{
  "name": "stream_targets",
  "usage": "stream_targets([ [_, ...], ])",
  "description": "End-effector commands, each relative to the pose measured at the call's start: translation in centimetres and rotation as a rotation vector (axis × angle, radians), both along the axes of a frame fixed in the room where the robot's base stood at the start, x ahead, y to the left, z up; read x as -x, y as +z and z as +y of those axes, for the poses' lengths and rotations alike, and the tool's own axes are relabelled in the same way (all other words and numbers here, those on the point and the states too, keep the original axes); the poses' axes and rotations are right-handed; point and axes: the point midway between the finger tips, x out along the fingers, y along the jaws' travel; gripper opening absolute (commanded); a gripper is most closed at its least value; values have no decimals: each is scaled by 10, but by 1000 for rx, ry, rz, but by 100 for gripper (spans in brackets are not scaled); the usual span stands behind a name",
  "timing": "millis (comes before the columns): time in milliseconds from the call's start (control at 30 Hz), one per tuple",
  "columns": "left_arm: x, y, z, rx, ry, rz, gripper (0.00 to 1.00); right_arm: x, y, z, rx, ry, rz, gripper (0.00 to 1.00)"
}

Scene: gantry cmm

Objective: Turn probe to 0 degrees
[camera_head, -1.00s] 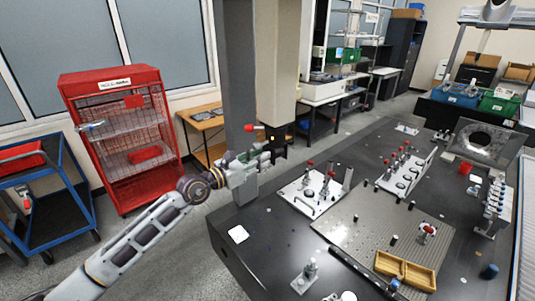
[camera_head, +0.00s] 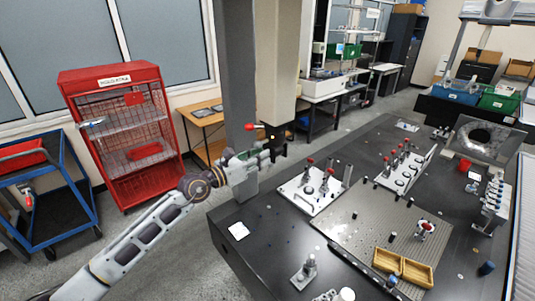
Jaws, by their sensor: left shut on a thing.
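The probe (camera_head: 250,127) is a pale stem with a red tip that points left. It sits at the foot of the beige gantry column (camera_head: 276,65), beside a dark head block (camera_head: 279,133). My left gripper (camera_head: 268,157) is at the lower end of this column, just below the probe. It is shut on a part of the dark head; the fingers are small and partly merge with it, so the exact contact is hard to see. No angle marking is readable. My right gripper is not in view.
The dark granite table (camera_head: 228,252) lies to the right and below. It carries a white fixture plate (camera_head: 300,197) with red-tipped styli, a grey perforated plate (camera_head: 350,222) and a yellow wooden tray (camera_head: 418,272). A red cage cabinet (camera_head: 85,80) and blue cart (camera_head: 65,225) stand left.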

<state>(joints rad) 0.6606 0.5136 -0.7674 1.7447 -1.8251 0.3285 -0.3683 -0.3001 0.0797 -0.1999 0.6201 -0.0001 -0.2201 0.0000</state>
Motion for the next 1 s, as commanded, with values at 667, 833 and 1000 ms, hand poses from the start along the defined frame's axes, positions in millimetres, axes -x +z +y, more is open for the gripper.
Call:
stream_targets([
  [667, 0, 0, 0, 195, 0, 270, 7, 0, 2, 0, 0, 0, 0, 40],
  [833, 0, 0, 0, 194, 0, 268, 26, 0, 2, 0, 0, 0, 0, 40],
  [1000, 0, 0, 0, 193, 0, 268, 38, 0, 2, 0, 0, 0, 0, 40],
])
